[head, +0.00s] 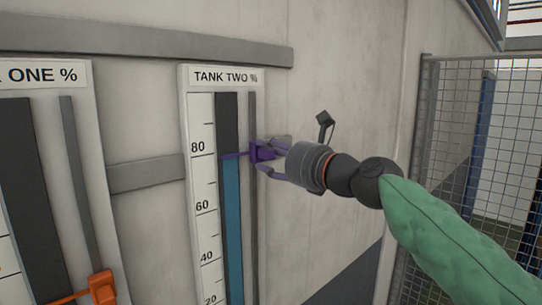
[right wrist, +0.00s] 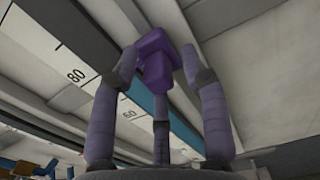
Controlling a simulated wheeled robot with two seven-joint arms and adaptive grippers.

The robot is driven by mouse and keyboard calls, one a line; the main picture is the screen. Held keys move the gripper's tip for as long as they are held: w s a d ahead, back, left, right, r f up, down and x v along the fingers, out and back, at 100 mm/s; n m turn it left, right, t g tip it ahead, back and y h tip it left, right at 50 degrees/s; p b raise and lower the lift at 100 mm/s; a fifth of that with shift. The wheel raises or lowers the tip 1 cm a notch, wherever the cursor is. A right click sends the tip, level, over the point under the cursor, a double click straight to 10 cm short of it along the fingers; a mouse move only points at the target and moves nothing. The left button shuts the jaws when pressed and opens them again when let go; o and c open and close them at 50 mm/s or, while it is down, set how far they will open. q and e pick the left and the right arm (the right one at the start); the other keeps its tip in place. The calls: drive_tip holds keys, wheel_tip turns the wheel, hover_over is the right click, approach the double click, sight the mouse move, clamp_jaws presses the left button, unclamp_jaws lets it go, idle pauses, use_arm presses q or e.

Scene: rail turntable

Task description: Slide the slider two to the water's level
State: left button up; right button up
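The purple slider two (head: 263,151) sits on the grey rail (head: 253,215) of the TANK TWO gauge (head: 226,77). Its thin pointer reaches left across the dark tube and lies at the top edge of the blue water (head: 233,230), a little below the 80 mark. My right gripper (head: 264,155) comes from the right, with its purple fingers around the slider. My left gripper is not in view.
The TANK ONE gauge (head: 80,190) stands at the left with an orange slider (head: 102,289) low on its rail. Grey horizontal bars (head: 150,172) run along the wall. A wire mesh fence (head: 500,150) stands at the right, beyond my right arm.

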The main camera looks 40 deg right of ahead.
drive_tip(key=s+d, duration=0.1)
drive_tip(key=s, duration=1.1)
idle(0.7)
